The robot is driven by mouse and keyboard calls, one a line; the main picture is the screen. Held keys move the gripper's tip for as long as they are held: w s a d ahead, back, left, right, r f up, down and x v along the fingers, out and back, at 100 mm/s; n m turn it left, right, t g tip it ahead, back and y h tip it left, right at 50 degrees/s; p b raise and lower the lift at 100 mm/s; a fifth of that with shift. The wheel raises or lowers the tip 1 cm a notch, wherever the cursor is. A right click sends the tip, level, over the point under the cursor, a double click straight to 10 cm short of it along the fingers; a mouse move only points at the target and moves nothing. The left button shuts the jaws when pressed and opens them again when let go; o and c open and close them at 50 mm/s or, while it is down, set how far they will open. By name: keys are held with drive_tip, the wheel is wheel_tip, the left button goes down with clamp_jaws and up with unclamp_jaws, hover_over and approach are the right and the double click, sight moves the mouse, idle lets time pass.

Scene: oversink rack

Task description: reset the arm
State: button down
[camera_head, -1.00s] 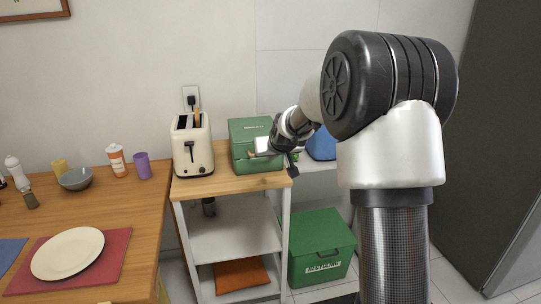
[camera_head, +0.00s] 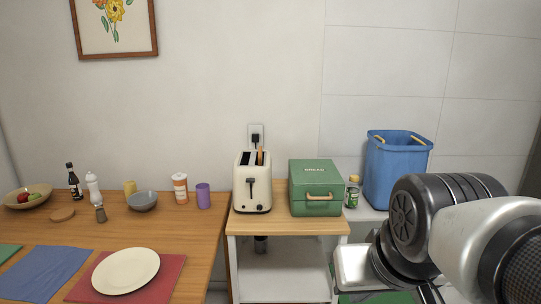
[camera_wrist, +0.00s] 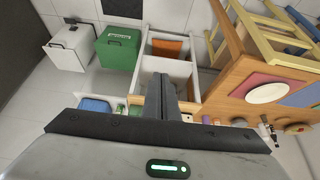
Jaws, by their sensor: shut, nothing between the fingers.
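My gripper (camera_wrist: 166,98) shows in the wrist view with its two fingers together, pointing away from the camera, and nothing between them. Beyond the fingers is a white shelf stand (camera_wrist: 184,68), seen at a slant. In the head view my arm is folded at the lower right, with its black joint and white link in front of the low shelf area. The fingers cannot be made out there. The green bread box (camera_head: 316,187) stands shut on the wooden top, to the left of the arm and apart from it.
A toaster (camera_head: 252,182) stands left of the bread box. A wooden table (camera_head: 190,240) with a plate (camera_head: 126,271) is at left. In the wrist view, a green bin (camera_wrist: 116,50) stands on the floor.

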wheel_tip(320, 180, up, 22)
drive_tip(key=s+p, duration=0.2)
drive_tip(key=p, duration=2)
drive_tip(key=shift+s+p, duration=0.3)
drive_tip(key=shift+p, duration=0.1)
